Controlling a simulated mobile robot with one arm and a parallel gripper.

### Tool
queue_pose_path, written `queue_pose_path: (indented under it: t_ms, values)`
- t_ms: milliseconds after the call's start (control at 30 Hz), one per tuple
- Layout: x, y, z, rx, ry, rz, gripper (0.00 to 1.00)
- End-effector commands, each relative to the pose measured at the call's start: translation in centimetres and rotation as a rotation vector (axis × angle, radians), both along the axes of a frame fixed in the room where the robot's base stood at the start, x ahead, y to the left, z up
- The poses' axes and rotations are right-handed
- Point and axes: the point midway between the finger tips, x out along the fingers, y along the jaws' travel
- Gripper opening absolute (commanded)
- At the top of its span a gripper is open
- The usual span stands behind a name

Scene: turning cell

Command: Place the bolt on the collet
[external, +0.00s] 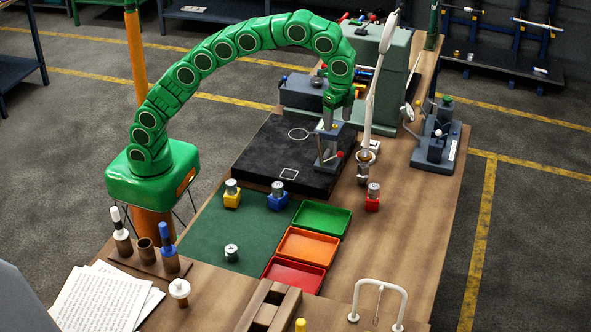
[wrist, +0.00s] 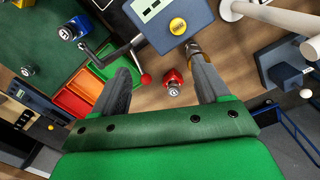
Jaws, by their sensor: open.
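My gripper (external: 338,118) is open and empty, above the dark stand by the black mat; its two fingers also show in the wrist view (wrist: 159,65). I cannot tell for sure which piece is the bolt or the collet. A small silver cylindrical piece (external: 231,252) stands alone on the green mat. Similar silver-topped pieces stand in a yellow block (external: 232,200), a blue block (external: 277,202) and a red block (external: 372,204). In the wrist view the red block (wrist: 171,74) shows between the fingers, well below them.
Green (external: 322,217), orange (external: 308,245) and red (external: 293,275) trays line the mat's right edge. A dark stand with a red-knobbed lever (external: 327,150) and a white jointed arm (external: 372,105) rise close to my gripper. The wooden table right of the red block is clear.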

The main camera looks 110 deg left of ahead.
Motion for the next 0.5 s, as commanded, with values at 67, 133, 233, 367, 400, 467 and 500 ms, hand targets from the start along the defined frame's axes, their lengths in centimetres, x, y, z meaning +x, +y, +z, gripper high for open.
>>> queue_pose_path:
  t_ms: [67,133,233,367,400,467,500]
  values:
    - [-1.5,-0.5,0.6,0.001,0.002,0.015,0.75]
    - [-2.5,-0.8,0.8,0.000,0.006,0.026,0.75]
    - [-4.1,-1.2,1.2,0.001,0.012,0.044,0.75]
    - [-6.4,-1.7,1.5,0.001,0.021,0.068,0.75]
    - [-7.1,-1.9,1.7,0.001,0.020,0.075,0.75]
    - [-8.4,-2.2,1.9,0.002,0.023,0.089,0.75]
    - [-9.3,-2.4,1.8,0.002,0.028,0.097,0.75]
